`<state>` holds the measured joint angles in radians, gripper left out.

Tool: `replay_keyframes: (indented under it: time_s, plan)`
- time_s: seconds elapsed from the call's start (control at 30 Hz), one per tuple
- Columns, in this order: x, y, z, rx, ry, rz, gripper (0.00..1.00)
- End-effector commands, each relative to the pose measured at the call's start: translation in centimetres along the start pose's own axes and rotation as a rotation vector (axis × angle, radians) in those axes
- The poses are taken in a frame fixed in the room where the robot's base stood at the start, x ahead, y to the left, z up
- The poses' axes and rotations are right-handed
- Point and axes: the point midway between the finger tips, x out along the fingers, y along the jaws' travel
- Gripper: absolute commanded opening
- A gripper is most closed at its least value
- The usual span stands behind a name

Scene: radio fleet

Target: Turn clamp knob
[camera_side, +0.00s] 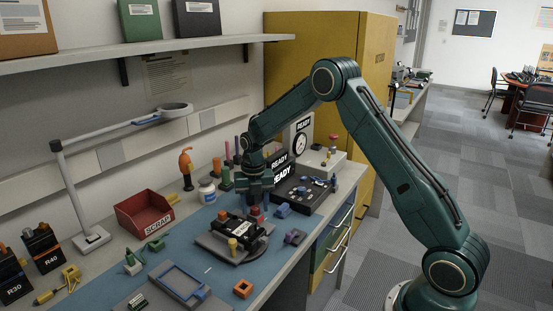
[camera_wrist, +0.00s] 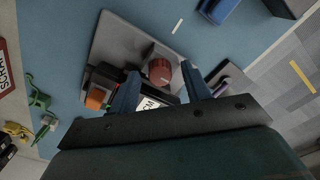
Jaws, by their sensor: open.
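A red round knob (camera_side: 255,212), which looks like the clamp knob, stands on a grey fixture plate (camera_side: 218,243) that also carries a black device (camera_side: 238,228). The knob also shows in the wrist view (camera_wrist: 159,71), on the plate (camera_wrist: 118,38) beside the dark device with its white label. My gripper (camera_side: 256,192) points down just above the knob. In the wrist view its two blue-grey fingers (camera_wrist: 160,72) are apart, one on each side of the knob. I cannot tell whether they touch it. The device is partly hidden by the fingers.
The fixture lies on a blue mat (camera_side: 205,270). A blue block (camera_side: 282,210) and a dark part (camera_side: 295,237) lie to its right. A black tray (camera_side: 300,195) is behind. A red scrap bin (camera_side: 143,213), a white jar (camera_side: 207,191) and a lamp (camera_side: 90,235) stand left.

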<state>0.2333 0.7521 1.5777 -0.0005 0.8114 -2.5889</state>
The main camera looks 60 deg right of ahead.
Motion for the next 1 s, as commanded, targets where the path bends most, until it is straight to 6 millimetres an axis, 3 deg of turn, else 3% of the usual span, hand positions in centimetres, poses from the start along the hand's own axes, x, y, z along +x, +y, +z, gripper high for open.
replay_keyframes:
  time_s: [0.17, 0.4, 1.0]
  plan:
    - [0.01, -0.01, -0.01, 0.0, 0.0, 0.0, 0.48]
    - [-0.02, 0.0, -0.01, 0.0, 0.0, 0.0, 0.04]
    - [-0.07, 0.0, 0.01, 0.13, 0.0, 0.0, 0.03]
